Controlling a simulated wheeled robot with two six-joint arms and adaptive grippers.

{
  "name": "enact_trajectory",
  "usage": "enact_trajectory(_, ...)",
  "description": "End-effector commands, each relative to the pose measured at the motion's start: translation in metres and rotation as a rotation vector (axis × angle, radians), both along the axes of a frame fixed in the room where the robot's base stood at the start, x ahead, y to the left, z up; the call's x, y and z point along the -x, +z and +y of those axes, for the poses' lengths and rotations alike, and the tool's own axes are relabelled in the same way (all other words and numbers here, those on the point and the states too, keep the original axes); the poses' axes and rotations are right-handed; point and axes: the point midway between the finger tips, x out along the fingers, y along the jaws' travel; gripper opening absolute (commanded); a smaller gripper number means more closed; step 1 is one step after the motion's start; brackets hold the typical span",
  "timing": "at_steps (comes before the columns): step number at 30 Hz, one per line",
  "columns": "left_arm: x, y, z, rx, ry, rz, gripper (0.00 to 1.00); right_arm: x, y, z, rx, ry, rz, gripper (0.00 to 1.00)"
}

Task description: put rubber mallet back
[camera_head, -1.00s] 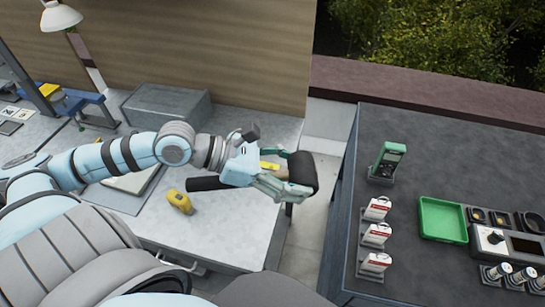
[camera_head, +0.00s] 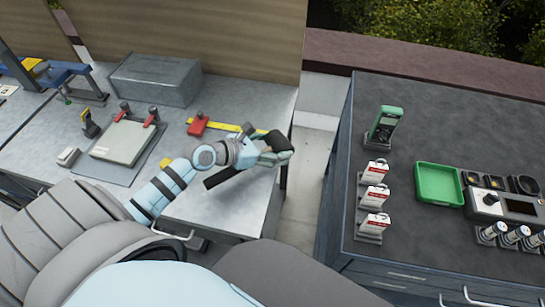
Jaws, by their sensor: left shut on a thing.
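The rubber mallet has a black head (camera_head: 277,141) and a dark handle (camera_head: 222,177). My left gripper (camera_head: 272,157) is shut on it over the right end of the light grey workbench (camera_head: 222,212). The head shows just above and right of the fingers. The handle sticks out to the lower left, and the fingers hide the part between. Whether the mallet touches the bench cannot be told. My right gripper is not in view.
A red and yellow tool (camera_head: 200,124) lies behind my left wrist. A grey box (camera_head: 154,79) stands at the bench's back. Right of a gap is a dark cabinet (camera_head: 415,125) bearing a green tray (camera_head: 439,184), a green meter (camera_head: 385,124) and several white packs.

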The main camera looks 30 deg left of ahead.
Motion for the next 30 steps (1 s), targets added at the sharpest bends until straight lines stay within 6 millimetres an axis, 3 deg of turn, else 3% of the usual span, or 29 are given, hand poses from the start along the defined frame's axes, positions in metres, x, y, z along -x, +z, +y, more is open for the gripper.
enact_trajectory(6, -0.001, -0.041, 0.0, 0.0, 0.001, -0.002, 0.07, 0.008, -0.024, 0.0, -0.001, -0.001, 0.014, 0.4)
enact_trajectory(17, -0.001, -0.042, 0.0, 0.0, 0.0, -0.003, 0.07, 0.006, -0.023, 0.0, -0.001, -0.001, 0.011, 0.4)
enact_trajectory(18, 0.0, -0.042, 0.0, 0.0, 0.0, -0.002, 0.72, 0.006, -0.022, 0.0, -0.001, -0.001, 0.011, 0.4)
enact_trajectory(21, 0.0, -0.042, 0.0, 0.0, 0.0, -0.002, 0.86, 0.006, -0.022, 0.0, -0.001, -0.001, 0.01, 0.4)
enact_trajectory(30, 0.0, -0.042, 0.0, 0.0, 0.0, -0.001, 0.86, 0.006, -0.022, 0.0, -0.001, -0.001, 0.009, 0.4)
